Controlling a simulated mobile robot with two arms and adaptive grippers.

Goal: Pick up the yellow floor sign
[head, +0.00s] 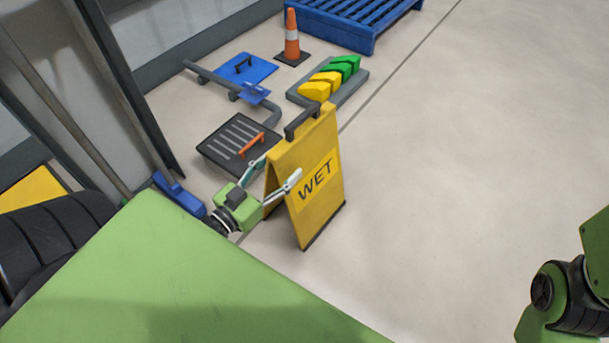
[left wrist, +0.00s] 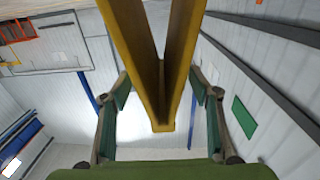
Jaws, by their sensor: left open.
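The yellow floor sign (head: 323,160) stands upright as an A-frame on the floor in the head view, with "WET" on its front panel and a dark handle (head: 302,121) on top. My left gripper (head: 276,171) is open at the sign's left side, one finger on either side of it. In the left wrist view the sign's yellow panels (left wrist: 128,35) meet in a V between the open fingers of the left gripper (left wrist: 160,90). Gaps show between the fingers and the sign. My right gripper is out of view; only part of that arm shows.
Behind the sign are a dark slotted grate (head: 222,135) with an orange handle, a blue plate (head: 245,68), a grey tray (head: 350,90) with yellow and green arrow blocks, an orange cone (head: 291,38) and a blue pallet (head: 345,36). Floor to the right is clear.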

